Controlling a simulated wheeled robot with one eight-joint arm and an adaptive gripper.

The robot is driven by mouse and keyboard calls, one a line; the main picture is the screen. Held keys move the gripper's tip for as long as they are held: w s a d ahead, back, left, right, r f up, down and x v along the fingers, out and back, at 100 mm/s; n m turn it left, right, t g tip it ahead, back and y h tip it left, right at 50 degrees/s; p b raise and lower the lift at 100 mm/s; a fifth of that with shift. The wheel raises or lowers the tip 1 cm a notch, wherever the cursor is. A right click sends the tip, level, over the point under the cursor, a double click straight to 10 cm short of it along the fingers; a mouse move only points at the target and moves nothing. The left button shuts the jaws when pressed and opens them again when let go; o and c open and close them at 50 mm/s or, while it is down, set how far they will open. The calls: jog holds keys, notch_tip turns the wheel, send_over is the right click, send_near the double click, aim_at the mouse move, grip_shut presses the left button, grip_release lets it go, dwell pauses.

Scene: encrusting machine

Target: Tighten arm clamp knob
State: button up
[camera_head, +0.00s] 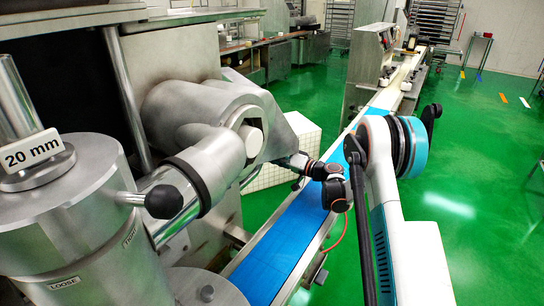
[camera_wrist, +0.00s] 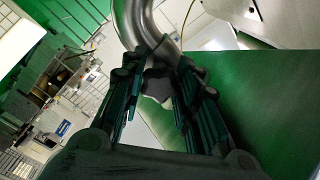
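In the wrist view, a dark grey lobed knob (camera_wrist: 157,84) sits beside a bent metal tube (camera_wrist: 145,22). My gripper (camera_wrist: 157,76) is open, with one finger on each side of the knob; a narrow gap shows on the left, and contact on the right is unclear. In the head view, my gripper (camera_head: 285,161) points left at the machine's thick metal arm (camera_head: 205,165), close to its right end. The knob cannot be made out there. A black ball handle (camera_head: 164,201) sticks out from a metal cylinder (camera_head: 80,230) marked "LOOSE", well left of my gripper.
A blue conveyor belt (camera_head: 290,235) runs below my gripper and away to the back. A white gridded box (camera_head: 285,150) stands behind the machine arm. A "20 mm" label (camera_head: 32,149) is on the cylinder's post. Green floor is free at the right.

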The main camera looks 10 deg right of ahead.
jog(key=shift+c, duration=1.1)
jog(key=shift+m, duration=0.8)
jog(key=o, duration=1.1)
jog(key=v, duration=1.2)
